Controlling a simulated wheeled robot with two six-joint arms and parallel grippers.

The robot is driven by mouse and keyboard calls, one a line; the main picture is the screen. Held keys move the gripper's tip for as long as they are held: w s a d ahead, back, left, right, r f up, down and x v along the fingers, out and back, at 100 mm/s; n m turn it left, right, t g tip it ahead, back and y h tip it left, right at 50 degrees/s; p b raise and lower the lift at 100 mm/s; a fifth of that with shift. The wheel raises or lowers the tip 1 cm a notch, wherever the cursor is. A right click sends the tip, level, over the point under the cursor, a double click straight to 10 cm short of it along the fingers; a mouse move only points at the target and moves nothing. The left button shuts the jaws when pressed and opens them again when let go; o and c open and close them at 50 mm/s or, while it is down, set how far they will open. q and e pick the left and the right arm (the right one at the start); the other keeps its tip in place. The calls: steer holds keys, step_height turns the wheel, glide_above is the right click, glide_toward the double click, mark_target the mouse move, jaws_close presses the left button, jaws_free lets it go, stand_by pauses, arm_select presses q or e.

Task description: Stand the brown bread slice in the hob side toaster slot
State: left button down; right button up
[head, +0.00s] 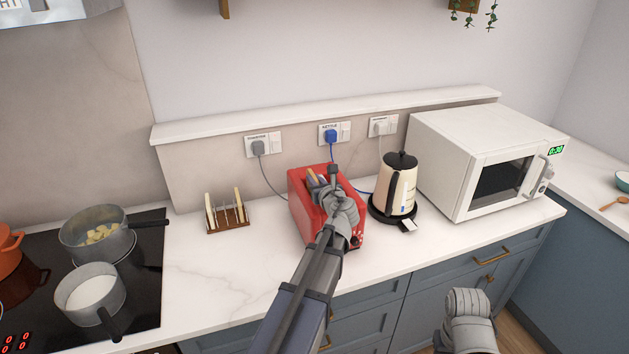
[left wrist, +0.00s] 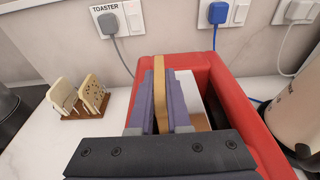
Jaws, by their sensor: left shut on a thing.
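The red toaster (head: 304,212) stands on the worktop, and it also fills much of the left wrist view (left wrist: 245,110). My left gripper (head: 318,181) is over the toaster's top. In the left wrist view its two purple fingers (left wrist: 160,100) are shut on the brown bread slice (left wrist: 160,78), which stands upright on edge, at the hob side of the toaster. Its lower part is hidden, so I cannot tell how deep it sits in the slot. To its right a pale slot interior shows. My right arm shows at the lower right of the head view; its fingers are not visible.
A toast rack (head: 228,218) with slices stands left of the toaster. The kettle (head: 399,185) is close on its right, then the microwave (head: 450,160). The hob (head: 140,255) with pans is at the left. Worktop between hob and toaster is clear in front.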

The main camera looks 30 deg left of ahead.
arm_select(q)
steer(key=shift+f, duration=0.1)
steer(key=c, duration=0.9)
jaws_free()
steer(key=shift+r+p, duration=0.95)
steer(key=p+v, duration=0.1)
steer(key=v, duration=1)
steer(key=shift+s+d+f+p, duration=0.1)
steer(key=shift+s+d+p, duration=0.15)
steer(key=shift+d+p, duration=0.15)
